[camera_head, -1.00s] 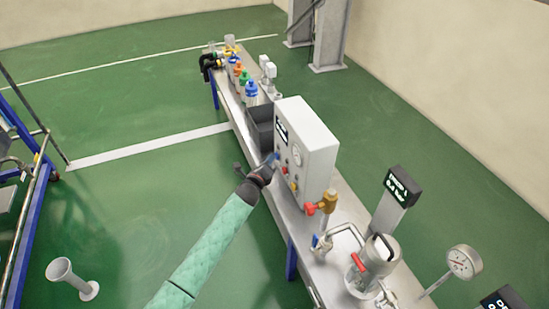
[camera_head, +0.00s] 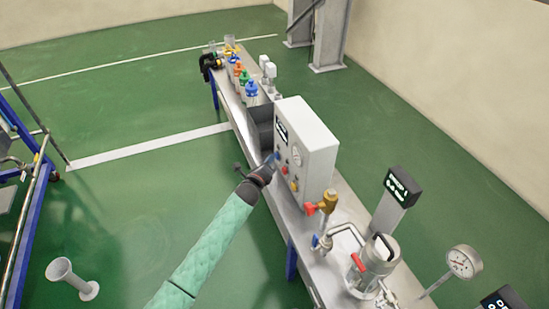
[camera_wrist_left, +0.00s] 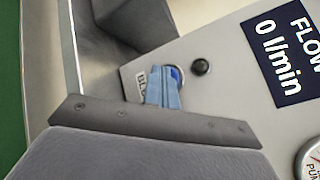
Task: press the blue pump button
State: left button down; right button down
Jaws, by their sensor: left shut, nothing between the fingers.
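The blue pump button (camera_wrist_left: 177,74) sits on the grey front panel of the control box (camera_head: 314,142). It is partly hidden behind my fingertips in the left wrist view. My left gripper (camera_head: 275,159) is shut and empty, with its tips at the panel's front face. In the left wrist view its blue fingers (camera_wrist_left: 163,88) overlap the button and a partly covered label beside it. I cannot tell whether the tips touch the button. A display (camera_wrist_left: 283,55) on the panel reads FLOW 0 l/min. My right gripper is not in view.
A black round knob (camera_wrist_left: 201,67) is beside the button. A red-handled valve (camera_head: 318,207) and a metal vessel (camera_head: 376,259) stand nearer on the bench. A grey bin (camera_head: 261,128) and several coloured-top bottles (camera_head: 245,80) stand beyond the box. The green floor left of the bench is mostly clear.

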pick_arm(q)
jog(key=shift+d, duration=0.15)
dwell(0.3)
jog(key=shift+d, duration=0.25)
jog(key=shift+w, duration=0.1)
jog(key=shift+a, duration=0.15)
dwell(0.4)
jog(key=shift+s+a+r+p, duration=0.1)
jog(key=shift+s+a+p, duration=0.1)
jog(key=shift+a+p, duration=0.25)
jog(key=shift+s+a+p, duration=0.2)
jog(key=shift+a, duration=0.35)
jog(key=a, duration=0.2)
jog(key=s+a+p, duration=0.1)
jog(key=a, duration=0.1)
jog(key=shift+s, duration=0.15)
